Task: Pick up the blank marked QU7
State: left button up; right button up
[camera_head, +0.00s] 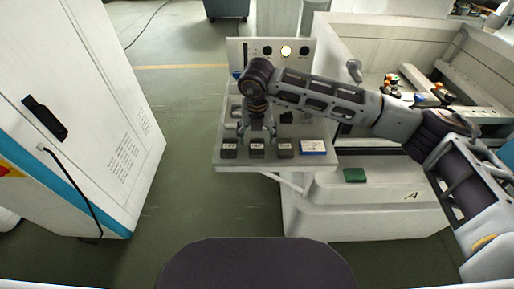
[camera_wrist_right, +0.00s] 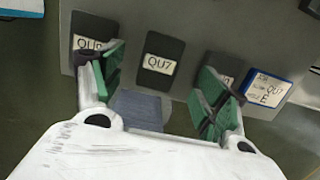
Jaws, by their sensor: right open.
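The blank marked QU7 (camera_wrist_right: 160,60) is a dark block with a white label, the middle one of three in the right wrist view. In the head view the middle blank (camera_head: 257,151) lies near the front edge of the grey shelf (camera_head: 222,163). My right gripper (camera_wrist_right: 162,98) is open, its green-padded fingers spread to either side of the QU7 blank's line and apart from it. In the head view the right gripper (camera_head: 262,134) points down just behind the row of blanks. My left gripper is out of view.
A blank (camera_wrist_right: 92,34) with a partly hidden label sits left of QU7; another (camera_wrist_right: 229,68) on the right is partly covered by a finger. A panel (camera_head: 300,50) with round buttons stands behind the shelf.

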aim_at(257, 146)
jog(key=shift+f, duration=0.4)
notch_tip(257, 146, down, 3)
jog(key=shift+w+r+p, duration=0.1)
jog(key=shift+r+p, duration=0.05)
jog(key=shift+p, duration=0.25)
jog(key=shift+f, duration=0.65)
jog(key=shift+c, duration=1.5)
jog(key=c, duration=0.9)
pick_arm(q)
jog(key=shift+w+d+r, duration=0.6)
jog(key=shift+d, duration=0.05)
pick_arm(e)
jog(key=shift+w+r, duration=0.1)
grip_shut()
jog(key=shift+r, duration=0.1)
